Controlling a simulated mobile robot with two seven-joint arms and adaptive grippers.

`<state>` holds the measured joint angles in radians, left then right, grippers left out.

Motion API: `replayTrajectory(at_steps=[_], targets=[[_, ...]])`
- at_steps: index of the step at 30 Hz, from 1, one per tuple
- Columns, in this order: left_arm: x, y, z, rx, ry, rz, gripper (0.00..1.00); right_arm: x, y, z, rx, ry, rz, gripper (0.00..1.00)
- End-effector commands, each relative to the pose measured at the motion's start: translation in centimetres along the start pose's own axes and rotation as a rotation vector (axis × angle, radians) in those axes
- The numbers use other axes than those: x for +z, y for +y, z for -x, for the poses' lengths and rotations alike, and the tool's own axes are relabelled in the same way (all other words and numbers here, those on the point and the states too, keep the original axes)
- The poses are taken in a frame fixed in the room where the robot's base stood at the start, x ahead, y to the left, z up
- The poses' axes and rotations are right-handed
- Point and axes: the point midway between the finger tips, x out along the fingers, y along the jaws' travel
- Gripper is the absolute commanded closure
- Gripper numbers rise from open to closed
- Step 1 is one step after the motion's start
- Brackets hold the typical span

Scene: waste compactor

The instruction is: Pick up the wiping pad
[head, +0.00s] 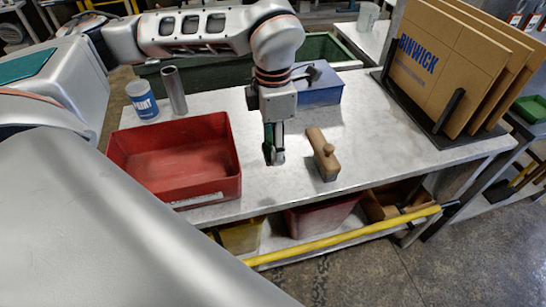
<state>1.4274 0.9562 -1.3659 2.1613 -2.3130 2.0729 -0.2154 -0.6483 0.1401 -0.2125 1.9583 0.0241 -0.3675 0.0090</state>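The wiping pad appears to be the wooden block with a round knob and a grey underside (323,160). It lies on the light worktop (375,140), right of the red tray, in the head view. My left gripper (274,158) points down over the worktop, just left of the pad and apart from it. I see its fingers nearly edge-on, so I cannot tell whether they are open or shut. Nothing shows held in it. My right gripper is not in view.
The red tray (213,187) stands left of the gripper. A paint can (142,100) and metal cylinder (175,92) stand behind it. A blue box (318,88) is behind the pad, and a rack of cardboard sheets (445,62) at right. A yellow rail (345,237) runs below the front edge.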

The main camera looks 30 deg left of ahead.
Motion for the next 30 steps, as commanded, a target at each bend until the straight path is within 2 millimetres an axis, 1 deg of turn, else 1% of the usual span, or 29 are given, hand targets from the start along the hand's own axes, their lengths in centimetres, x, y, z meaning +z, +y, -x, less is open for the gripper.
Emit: replayTrajectory(at_steps=[1, 6, 9, 12, 15, 18, 22, 26, 29, 30], targets=[[0.1, 0.1, 1.9, 0.005, -0.007, 0.000, 0.84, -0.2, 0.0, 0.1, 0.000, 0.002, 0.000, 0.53], [0.1, 0.1, 6.6, 0.004, -0.007, 0.001, 0.84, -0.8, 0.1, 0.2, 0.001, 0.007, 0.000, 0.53], [0.1, 0.1, 8.9, 0.003, -0.005, 0.000, 0.84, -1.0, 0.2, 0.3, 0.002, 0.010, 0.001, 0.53], [0.1, 0.0, 10.6, 0.002, -0.004, 0.001, 0.84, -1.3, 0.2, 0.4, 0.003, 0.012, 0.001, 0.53], [0.1, 0.0, 11.9, 0.001, -0.002, 0.000, 0.84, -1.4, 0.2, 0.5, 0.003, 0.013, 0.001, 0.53], [0.1, 0.0, 12.7, 0.001, -0.002, -0.001, 0.84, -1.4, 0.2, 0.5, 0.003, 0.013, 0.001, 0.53], [0.0, 0.0, 13.0, -0.001, 0.000, 0.000, 0.84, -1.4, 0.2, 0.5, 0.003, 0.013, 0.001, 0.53], [0.1, 0.0, 12.9, -0.001, 0.001, -0.018, 0.84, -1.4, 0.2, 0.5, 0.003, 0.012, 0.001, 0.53], [0.2, 0.1, 12.5, 0.000, 0.002, -0.089, 0.84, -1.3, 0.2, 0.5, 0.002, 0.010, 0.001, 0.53], [0.4, 0.1, 12.2, 0.000, 0.003, -0.136, 0.84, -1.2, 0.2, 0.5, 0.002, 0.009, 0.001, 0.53]])
